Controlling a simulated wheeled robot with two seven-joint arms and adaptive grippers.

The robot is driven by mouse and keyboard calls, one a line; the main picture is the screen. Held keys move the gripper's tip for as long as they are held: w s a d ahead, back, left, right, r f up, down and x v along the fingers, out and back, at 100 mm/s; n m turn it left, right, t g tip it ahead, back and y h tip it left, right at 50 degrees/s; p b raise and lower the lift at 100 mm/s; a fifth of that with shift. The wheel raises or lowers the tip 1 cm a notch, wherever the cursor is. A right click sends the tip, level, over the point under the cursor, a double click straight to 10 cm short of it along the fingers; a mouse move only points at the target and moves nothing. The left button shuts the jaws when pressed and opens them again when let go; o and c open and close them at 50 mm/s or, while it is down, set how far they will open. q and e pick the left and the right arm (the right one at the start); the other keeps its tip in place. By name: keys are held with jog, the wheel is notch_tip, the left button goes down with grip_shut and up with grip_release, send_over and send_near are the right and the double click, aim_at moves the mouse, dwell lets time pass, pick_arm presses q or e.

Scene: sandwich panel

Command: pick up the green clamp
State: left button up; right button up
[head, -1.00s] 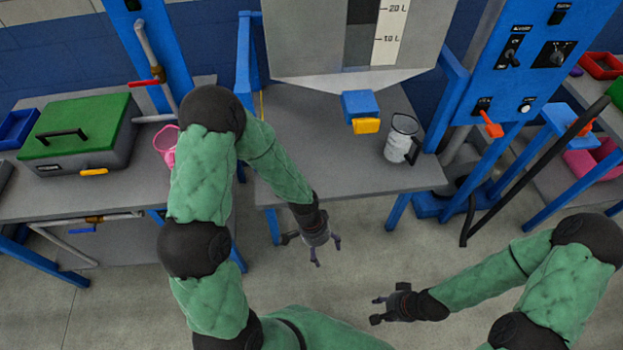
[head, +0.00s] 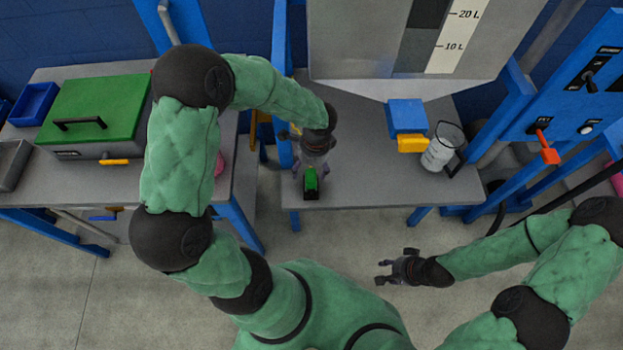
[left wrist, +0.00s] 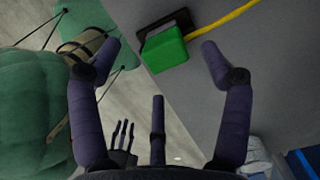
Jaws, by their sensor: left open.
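The green clamp (head: 311,182), a green block with a black frame, sits at the front edge of the grey table below the hopper. In the left wrist view the clamp (left wrist: 172,48) shows between and beyond my fingertips, with a gap on each side. My left gripper (head: 311,168) is over the table edge at the clamp, open, with nothing held. It also shows in the left wrist view (left wrist: 160,55) with its fingers spread. My right gripper (head: 384,270) is empty, with its fingers apart, low in front of the table.
A clear jug (head: 440,150) stands on the table's right side, near a blue and yellow spout (head: 410,144) under the hopper. A blue post (head: 281,90) rises at the table's left. A green-lidded box (head: 97,110) stands on the left table. The table's front middle is clear.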

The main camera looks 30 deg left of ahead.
aim_at(312, 176)
pick_arm(q)
jog(key=shift+f, duration=0.9)
jog(key=f+b, duration=0.1)
jog(key=f, duration=0.1)
jog(key=f+b, duration=0.1)
jog(key=f, duration=0.2)
jog(key=shift+w+d, duration=0.2)
jog(key=c, duration=1.6)
